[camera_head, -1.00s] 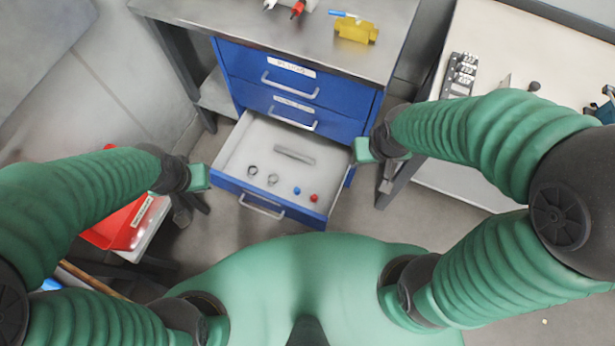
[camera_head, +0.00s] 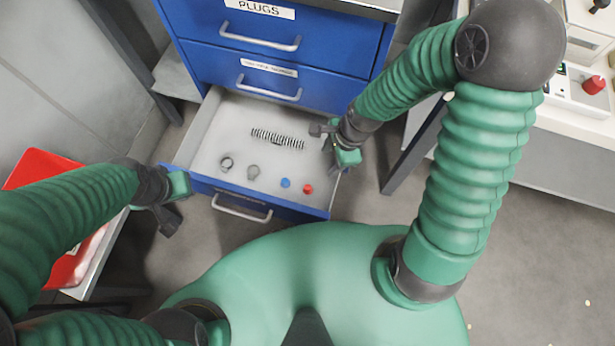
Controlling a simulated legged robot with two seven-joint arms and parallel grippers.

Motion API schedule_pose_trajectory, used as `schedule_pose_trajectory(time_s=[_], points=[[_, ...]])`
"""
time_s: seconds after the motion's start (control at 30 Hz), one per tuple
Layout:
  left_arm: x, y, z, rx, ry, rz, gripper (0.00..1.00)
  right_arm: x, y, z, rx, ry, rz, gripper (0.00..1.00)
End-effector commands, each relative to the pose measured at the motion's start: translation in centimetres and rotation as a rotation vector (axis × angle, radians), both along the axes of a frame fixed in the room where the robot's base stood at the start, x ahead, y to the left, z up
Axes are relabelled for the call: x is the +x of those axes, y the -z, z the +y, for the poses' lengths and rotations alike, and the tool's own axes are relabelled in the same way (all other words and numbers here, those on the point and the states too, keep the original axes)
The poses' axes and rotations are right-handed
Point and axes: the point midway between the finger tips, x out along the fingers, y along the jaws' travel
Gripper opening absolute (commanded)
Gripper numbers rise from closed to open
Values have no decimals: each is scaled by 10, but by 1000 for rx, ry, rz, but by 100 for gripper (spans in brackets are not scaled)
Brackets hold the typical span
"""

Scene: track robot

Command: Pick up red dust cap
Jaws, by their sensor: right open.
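The red dust cap (camera_head: 307,189) lies on the floor of the open white-lined drawer (camera_head: 222,140), near its front right corner. A small blue cap (camera_head: 285,183) lies just left of it. My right gripper (camera_head: 325,141) is open and empty over the right side of the drawer, above and a little right of the red cap, apart from it. My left gripper (camera_head: 165,215) is outside the drawer at its front left; its fingers point down and their opening is unclear.
Two ring-shaped parts, one dark (camera_head: 227,162) and one grey (camera_head: 253,172), and a spring-like part (camera_head: 277,138) lie in the drawer. Closed blue drawers (camera_head: 277,80) rise behind. A red bin (camera_head: 45,180) stands at left, a bench (camera_head: 560,115) at right.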

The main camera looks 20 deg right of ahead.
Motion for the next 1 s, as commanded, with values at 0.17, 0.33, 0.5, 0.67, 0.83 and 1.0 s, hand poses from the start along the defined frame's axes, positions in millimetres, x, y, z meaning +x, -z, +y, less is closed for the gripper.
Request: schedule_pose_trajectory(time_s=[0.17, 0.33, 0.5, 0.67, 0.83, 1.0], points=[[0, 57, 0, 0, 0, -1, 0, 5, 70, 10, 89, 292, 67, 51], [1, 67, 0, 0, 0, -2, 0, 7, 89, 17, 102, 338, 80, 51], [1, 96, 0, 0, 0, -2, 0, 11, 135, 27, 101, 334, 80, 51], [1, 117, 0, 0, 0, -1, 0, 15, 170, 36, 100, 333, 78, 51], [1, 126, 0, 0, 0, -1, 0, 16, 185, 41, 99, 334, 78, 51], [1, 158, 0, 0, 0, -1, 0, 14, 217, 47, 99, 333, 76, 51]])
